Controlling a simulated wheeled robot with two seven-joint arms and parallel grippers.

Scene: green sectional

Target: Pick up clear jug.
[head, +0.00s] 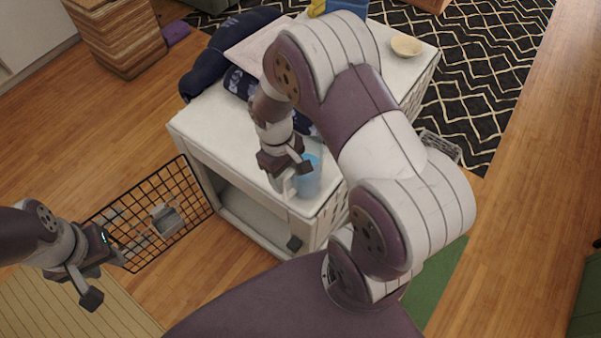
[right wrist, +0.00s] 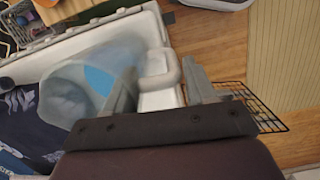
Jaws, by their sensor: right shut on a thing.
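The clear jug (head: 309,182) is a bluish see-through vessel near the front corner of the white table (head: 200,125). In the right wrist view the jug (right wrist: 85,82) lies across the picture, with its pale handle (right wrist: 160,72) at the gripper. My right gripper (head: 290,183) is at the jug's handle side, and in the right wrist view its fingers (right wrist: 165,92) stand on either side of the handle, shut on it. The jug's base is partly hidden, so I cannot tell whether it touches the table. My left gripper (head: 106,279) is away at the lower left, its fingers apart and empty.
Dark blue patterned cloth (head: 240,85) and a small cream bowl (head: 407,46) are on the table. A black wire grid (head: 140,220) with a grey object (head: 167,220) is left of the table. A patterned rug (head: 480,65) lies behind.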

